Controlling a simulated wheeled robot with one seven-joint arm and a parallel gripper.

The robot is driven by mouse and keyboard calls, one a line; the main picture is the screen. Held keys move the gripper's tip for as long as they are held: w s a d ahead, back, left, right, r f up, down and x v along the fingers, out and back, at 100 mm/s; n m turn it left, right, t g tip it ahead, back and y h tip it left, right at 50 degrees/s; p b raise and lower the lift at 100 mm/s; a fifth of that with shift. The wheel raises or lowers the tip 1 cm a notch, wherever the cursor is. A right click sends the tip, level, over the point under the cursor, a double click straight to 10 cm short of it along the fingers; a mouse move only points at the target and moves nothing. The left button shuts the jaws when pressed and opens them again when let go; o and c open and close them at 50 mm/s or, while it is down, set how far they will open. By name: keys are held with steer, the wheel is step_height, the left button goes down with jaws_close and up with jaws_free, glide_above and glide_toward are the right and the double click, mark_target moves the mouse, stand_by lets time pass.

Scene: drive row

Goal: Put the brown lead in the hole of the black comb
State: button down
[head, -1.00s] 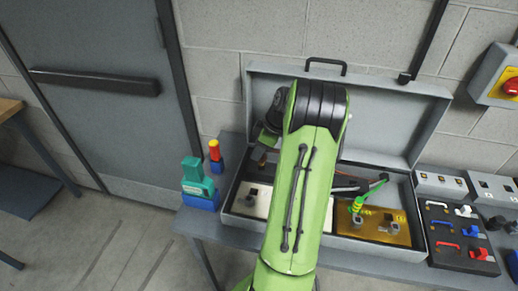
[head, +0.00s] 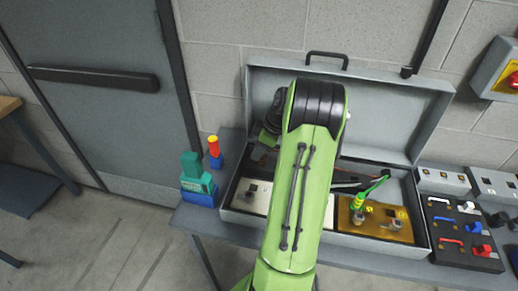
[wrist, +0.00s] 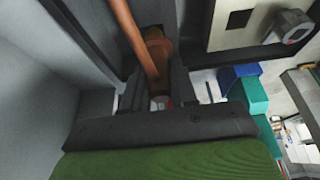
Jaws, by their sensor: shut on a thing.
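The brown lead (wrist: 134,34) runs down from the top of the wrist view to a thicker brown plug (wrist: 157,48). My gripper (wrist: 158,88) is shut on this plug end, and the plug sits between the fingers. In the head view my green arm hides most of the gripper and the lead. The black comb cannot be made out with certainty; dark strips beside the lead in the wrist view may belong to it or to the case. No hole is clearly visible.
An open grey case (head: 392,95) stands on the bench against the wall. It holds a pale panel (head: 251,196) and a brass panel (head: 372,221) with a green-yellow lead (head: 360,199). Teal and blue blocks (head: 198,183) stand left. A black switch board (head: 463,237) lies right.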

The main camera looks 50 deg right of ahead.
steer(key=shift+f+b, duration=0.95)
steer(key=shift+f, duration=0.3)
steer(key=c, duration=0.8)
jaws_free()
steer(key=p+v, duration=0.4)
steer(key=v, duration=1.1)
steer(key=shift+s+r+p, duration=0.2)
steer(key=shift+r+p, duration=0.15)
steer(key=shift+p, duration=0.05)
